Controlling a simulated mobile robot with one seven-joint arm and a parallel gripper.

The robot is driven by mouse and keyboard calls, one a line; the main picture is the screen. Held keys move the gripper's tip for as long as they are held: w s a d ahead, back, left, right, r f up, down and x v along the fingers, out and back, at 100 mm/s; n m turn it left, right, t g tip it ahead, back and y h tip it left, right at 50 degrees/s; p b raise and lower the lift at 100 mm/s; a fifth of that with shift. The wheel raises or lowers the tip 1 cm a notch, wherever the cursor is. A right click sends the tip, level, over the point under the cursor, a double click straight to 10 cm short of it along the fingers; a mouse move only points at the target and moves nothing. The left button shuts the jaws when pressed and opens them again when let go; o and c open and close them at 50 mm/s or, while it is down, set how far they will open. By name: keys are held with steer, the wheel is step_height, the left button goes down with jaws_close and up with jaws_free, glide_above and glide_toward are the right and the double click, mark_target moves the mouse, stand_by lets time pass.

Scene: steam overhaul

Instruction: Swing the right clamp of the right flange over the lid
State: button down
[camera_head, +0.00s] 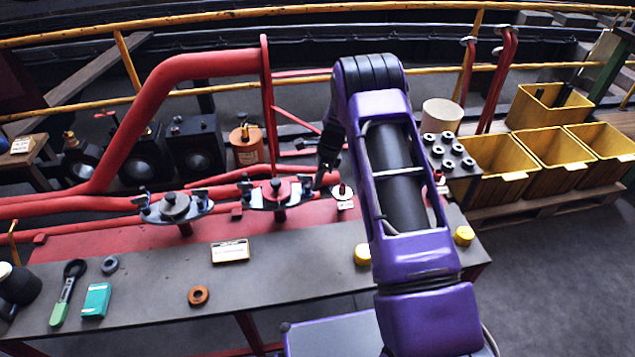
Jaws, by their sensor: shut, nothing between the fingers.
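The right flange (278,198) stands on the red pipework at the back of the bench, with a small dark knob on top in the middle. Its left clamp (246,190) and its right clamp (304,187) show as dark pieces at its two sides. I cannot tell whether the right clamp lies over the lid, as it is small and close to my gripper. My gripper (322,178) is dark, points down and is shut and empty, just right of the right clamp. I cannot tell whether it touches the clamp. The left flange (176,207) has a grey lid.
A red upright pipe (268,100) rises behind the flange. The grey bench (150,275) holds a label plate (230,251), a copper ring (198,295), a teal box (96,300) and yellow caps (464,235). Yellow bins (500,160) stand right.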

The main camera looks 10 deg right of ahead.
mark_target(305, 196)
steer(key=shift+s+a+m, duration=0.2)
steer(key=shift+a+m, duration=0.1)
steer(key=shift+m, duration=0.3)
steer(key=shift+a+m, duration=0.1)
steer(key=shift+m, duration=0.2)
steer(key=m, duration=0.1)
steer(key=a+m+t+p, duration=0.1)
steer(key=m, duration=0.1)
steer(key=shift+s+a+r+h, duration=0.1)
steer(key=shift+s+a+h, duration=0.1)
steer(key=shift+a+h, duration=0.1)
steer(key=a+m+p, duration=0.1)
steer(key=m, duration=0.1)
steer(key=shift+a+m+t, duration=0.15)
steer(key=shift+m+t, duration=0.15)
steer(key=shift+m, duration=0.1)
steer(key=shift+w+a+m+h+p, duration=0.3)
steer(key=shift+w+a+m+p, duration=0.2)
steer(key=shift+a+m, duration=0.5)
steer(key=shift+w+a+m+h+p, duration=0.35)
steer(key=shift+w+a+m, duration=0.3)
steer(key=shift+m, duration=0.55)
steer(key=shift+w+a, duration=0.15)
steer(key=shift+a, duration=0.1)
steer(key=shift+w, duration=0.15)
